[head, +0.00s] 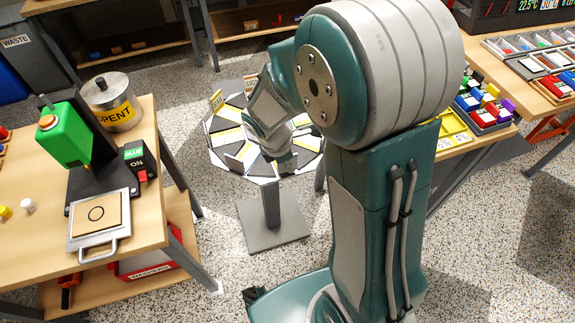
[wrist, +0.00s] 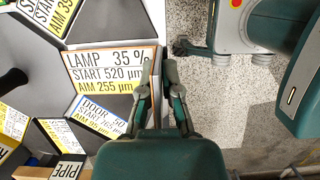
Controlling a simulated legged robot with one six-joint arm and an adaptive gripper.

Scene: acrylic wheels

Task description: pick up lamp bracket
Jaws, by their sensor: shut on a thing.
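The lamp bracket (wrist: 112,72) shows in the wrist view as a white and yellow plate reading LAMP 35%, START 520 µm, AIM 255 µm. My gripper (wrist: 158,76) is at its right edge, with the two fingers close together and shut on it. The exact grip spot is partly hidden by the fingers. In the head view my gripper (head: 284,164) is low over the front right part of the round labelled carousel (head: 270,206), which stands on a grey post. My arm hides part of the carousel there, and I cannot make out the lamp bracket.
A bench with a green device (head: 65,135) and a SPENT pot (head: 113,103) stands left. A bench with coloured trays (head: 484,105) stands right.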

